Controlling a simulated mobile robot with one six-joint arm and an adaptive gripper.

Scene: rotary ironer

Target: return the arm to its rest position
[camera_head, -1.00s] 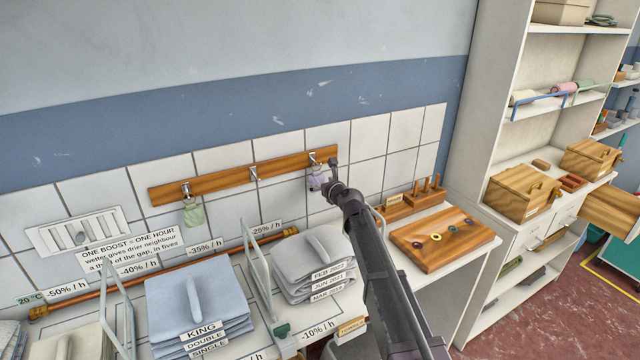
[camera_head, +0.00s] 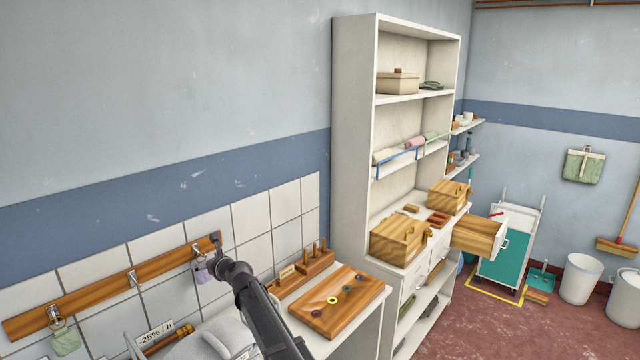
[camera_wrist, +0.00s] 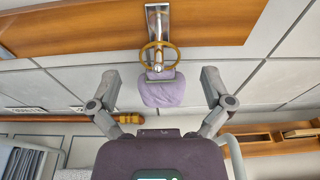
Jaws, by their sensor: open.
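My gripper (camera_wrist: 160,88) is open, with one finger on each side of a small lavender pouch (camera_wrist: 163,91) in the wrist view. The pouch hangs by a brass-coloured ring from a metal hook (camera_wrist: 158,30) on the wooden rail (camera_wrist: 60,32). The fingers look apart from the pouch. In the head view my arm reaches up to the right end of the rail, with the pouch (camera_head: 202,275) just left of the wrist. The gripper's fingers are mostly hidden there.
A green pouch (camera_head: 65,340) hangs on the rail's left hook. Right of my arm, a wooden board (camera_head: 335,303) with several rings lies on the counter. A tall white shelf (camera_head: 352,150) stands beyond, with an open wooden drawer (camera_head: 478,236) sticking out.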

